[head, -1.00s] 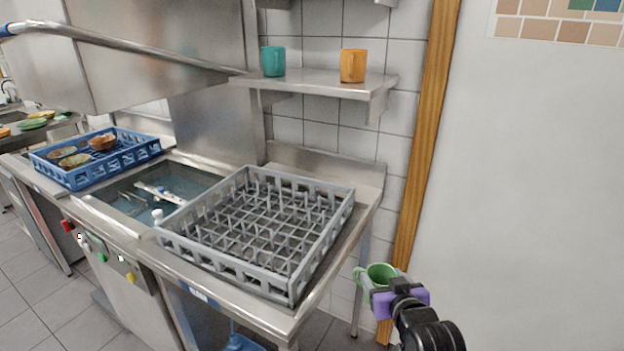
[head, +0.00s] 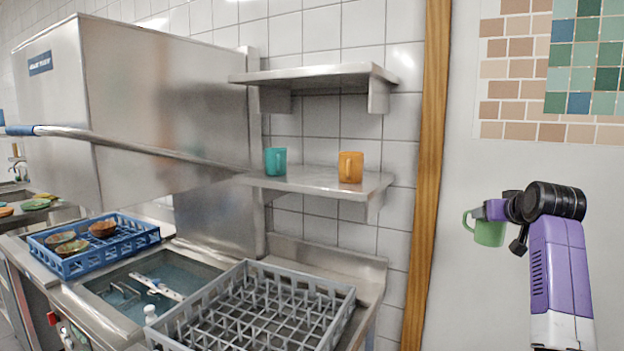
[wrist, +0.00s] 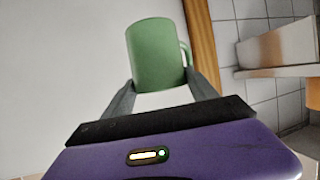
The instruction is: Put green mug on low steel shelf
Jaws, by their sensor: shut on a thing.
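The green mug (head: 489,230) is held up in front of the white wall, right of the wooden post, in the head view. My gripper (head: 484,212) is shut on it. In the wrist view the green mug (wrist: 156,55) sits between the two fingers of my gripper (wrist: 162,92), its handle to the right. The low steel shelf (head: 300,183) is on the tiled wall to the left, at a height a little above the mug in the picture. A teal mug (head: 275,161) and an orange mug (head: 350,167) stand on it, with a bare gap between them.
An upper steel shelf (head: 320,75) hangs above and looks empty. Below are a grey dish rack (head: 344,305) on the steel counter and a blue rack (head: 150,238) with bowls. The wooden post (head: 428,150) stands between my gripper and the shelves.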

